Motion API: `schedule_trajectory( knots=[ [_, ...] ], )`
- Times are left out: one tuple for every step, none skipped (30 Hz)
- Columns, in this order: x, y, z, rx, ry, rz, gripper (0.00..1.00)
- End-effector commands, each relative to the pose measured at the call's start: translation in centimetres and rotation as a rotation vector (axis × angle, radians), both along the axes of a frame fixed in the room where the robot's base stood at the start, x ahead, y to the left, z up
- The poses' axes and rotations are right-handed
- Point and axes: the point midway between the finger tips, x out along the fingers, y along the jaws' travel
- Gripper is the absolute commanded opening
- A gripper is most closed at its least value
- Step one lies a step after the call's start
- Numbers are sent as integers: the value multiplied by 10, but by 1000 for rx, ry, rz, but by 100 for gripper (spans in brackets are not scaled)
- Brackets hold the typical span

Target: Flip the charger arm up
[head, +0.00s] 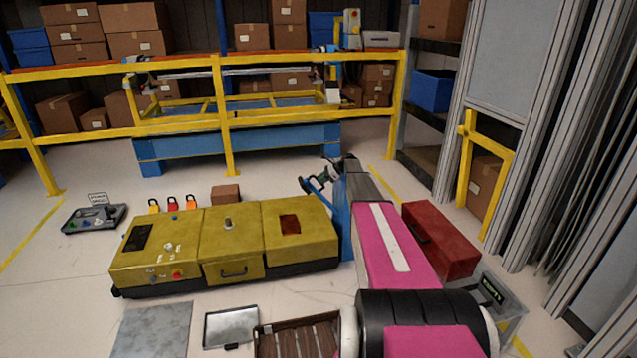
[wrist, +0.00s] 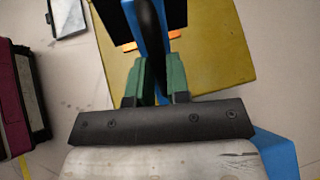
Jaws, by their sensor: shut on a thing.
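The dashboard module is a long yellow box (head: 230,238) on the floor, with a switch panel at its left and a red-brown window at its right. A blue part (head: 343,222) stands upright at its right end. My gripper (head: 318,179) is above and behind that end, small and partly hidden by my arm. In the wrist view my gripper (wrist: 155,62) has its green fingers shut around the blue and black charger arm (wrist: 150,25). The yellow box (wrist: 215,50) lies below it. The charger arm's lower end and hinge are hidden.
A red box (head: 440,240) stands right of the module. A dark crate (head: 262,342), a silver tray (head: 230,327) and a grey plate (head: 150,330) lie in front. Three small padlocks (head: 172,204) and a brown box (head: 226,194) sit behind. A yellow rail (head: 228,120) crosses the back.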

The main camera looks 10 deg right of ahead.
Motion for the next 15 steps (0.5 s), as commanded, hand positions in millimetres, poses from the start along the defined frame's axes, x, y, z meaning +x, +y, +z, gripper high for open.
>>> schedule_trajectory(
  knots=[
    [0, -2, 0, 3, 0, -1, 0],
    [0, -2, 1, 4, 0, -1, 0],
    [0, -2, 1, 4, 0, -1, 0],
    [0, -2, 1, 4, 0, -1, 0],
    [0, -2, 1, 4, 0, -1, 0],
    [0, -2, 0, 4, 0, -1, 0],
    [0, -2, 0, 4, 0, -1, 0],
    [0, -2, 0, 4, 0, -1, 0],
    [0, -2, 0, 3, 0, -1, 0],
    [0, -2, 0, 3, 0, -1, 0],
    [0, -2, 0, 3, 0, -1, 0],
    [0, -2, 0, 3, 0, -1, 23],
    [0, -2, 0, 2, 0, -1, 33],
    [0, -2, 0, 2, 0, 0, 42],
    [0, -2, 0, 2, 0, 0, 42]
  ],
)
